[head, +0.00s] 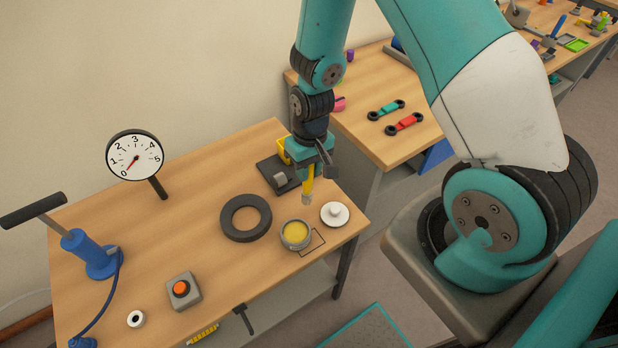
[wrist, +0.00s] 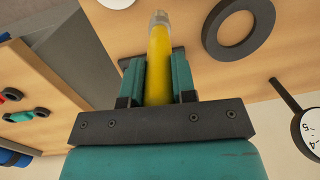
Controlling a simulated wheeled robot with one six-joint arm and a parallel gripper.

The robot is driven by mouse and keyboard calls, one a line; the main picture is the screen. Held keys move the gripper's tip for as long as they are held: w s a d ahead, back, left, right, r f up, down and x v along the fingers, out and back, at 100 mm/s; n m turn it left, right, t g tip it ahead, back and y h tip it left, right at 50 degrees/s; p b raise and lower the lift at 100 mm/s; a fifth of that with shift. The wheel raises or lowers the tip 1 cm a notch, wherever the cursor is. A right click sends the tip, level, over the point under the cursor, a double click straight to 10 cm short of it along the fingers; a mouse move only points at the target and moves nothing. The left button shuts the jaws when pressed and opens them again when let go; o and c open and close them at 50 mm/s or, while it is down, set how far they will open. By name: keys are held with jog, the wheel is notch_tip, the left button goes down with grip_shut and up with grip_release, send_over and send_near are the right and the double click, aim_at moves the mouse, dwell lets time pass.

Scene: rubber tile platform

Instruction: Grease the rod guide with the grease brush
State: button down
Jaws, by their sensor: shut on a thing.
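My gripper (head: 309,166) is shut on the yellow grease brush (head: 308,183), which points down with its pale tip lowest. In the wrist view the brush (wrist: 159,60) lies between the two teal fingers of my gripper (wrist: 158,75). The brush tip is above the table, just behind the open grease pot (head: 295,235) with yellow grease inside, and apart from it. A dark plate with a grey block (head: 280,178), perhaps the rod guide, lies left of the brush. It is mostly hidden in the wrist view.
A white knobbed lid (head: 335,214) lies right of the pot. A black ring (head: 246,217) lies to the left. A second table (head: 370,148) holds coloured links.

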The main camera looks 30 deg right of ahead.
jog(key=s+a+r+g+y+p, duration=0.1)
jog(key=s+a+r+y+p, duration=0.1)
jog(key=s+a+r+p, duration=0.3)
jog(key=f+b, duration=0.1)
jog(key=b, duration=0.1)
jog(key=f+b, duration=0.2)
jog(key=b, duration=0.1)
jog(key=w+f+b, duration=0.1)
jog(key=f+b, duration=0.1)
jog(key=shift+d+f+b, duration=0.25)
jog(key=shift+b, duration=0.15)
jog(key=shift+f+b, duration=0.4)
jog(key=shift+f, duration=0.2)
dwell(1.5)
notch_tip(320, 180, up, 7)
jog(key=p, duration=0.6)
dwell(0.5)
